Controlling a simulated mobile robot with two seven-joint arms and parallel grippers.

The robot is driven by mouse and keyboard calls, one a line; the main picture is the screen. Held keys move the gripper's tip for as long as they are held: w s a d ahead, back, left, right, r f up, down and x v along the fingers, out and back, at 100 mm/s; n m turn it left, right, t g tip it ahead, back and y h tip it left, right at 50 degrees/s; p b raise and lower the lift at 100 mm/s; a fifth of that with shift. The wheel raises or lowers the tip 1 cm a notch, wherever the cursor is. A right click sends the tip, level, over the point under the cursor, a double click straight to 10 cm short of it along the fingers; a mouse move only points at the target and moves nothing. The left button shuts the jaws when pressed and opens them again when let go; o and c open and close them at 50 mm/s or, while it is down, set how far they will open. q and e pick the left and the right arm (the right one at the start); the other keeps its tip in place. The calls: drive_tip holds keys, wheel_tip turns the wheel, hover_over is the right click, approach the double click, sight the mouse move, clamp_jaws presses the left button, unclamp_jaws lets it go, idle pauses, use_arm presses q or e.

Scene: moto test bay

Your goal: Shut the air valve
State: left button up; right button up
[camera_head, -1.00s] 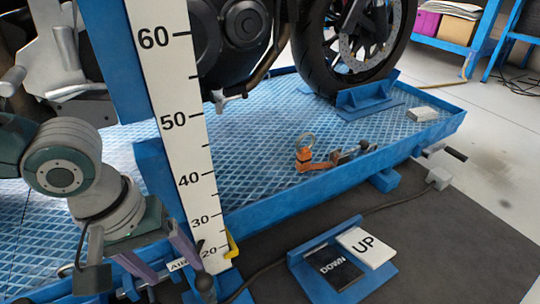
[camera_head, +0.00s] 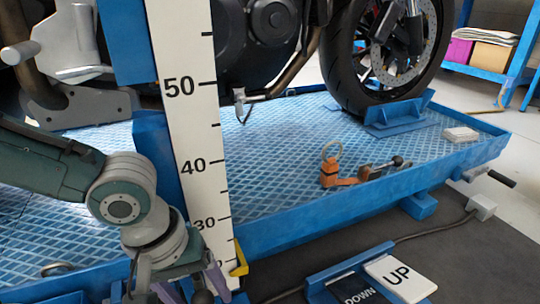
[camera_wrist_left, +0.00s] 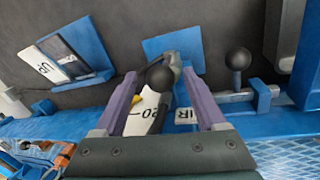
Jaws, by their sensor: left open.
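A black ball knob (camera_wrist_left: 238,59) stands on a short stem off a grey pipe (camera_wrist_left: 236,97), right of the label. Another black ball knob (camera_wrist_left: 160,76) is beside a grey piece, between my finger tips in the picture. I cannot tell which knob belongs to the air valve. My left gripper (camera_wrist_left: 160,82) is open, with purple fingers apart on either side of that second knob; contact is not clear. It also shows at the bottom of the head view (camera_head: 190,287). My right gripper is not in view.
The blue lift platform (camera_head: 290,226) carries a motorcycle (camera_head: 265,40). A white height scale (camera_head: 185,110) stands close to my left arm. DOWN (camera_head: 355,290) and UP (camera_head: 399,278) pedals are on the floor. An orange tool (camera_head: 330,172) lies on the platform.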

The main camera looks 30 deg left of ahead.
use_arm(q)
drive_tip(key=shift+s, duration=0.1)
drive_tip(key=shift+c, duration=0.3)
clamp_jaws()
idle(1.0)
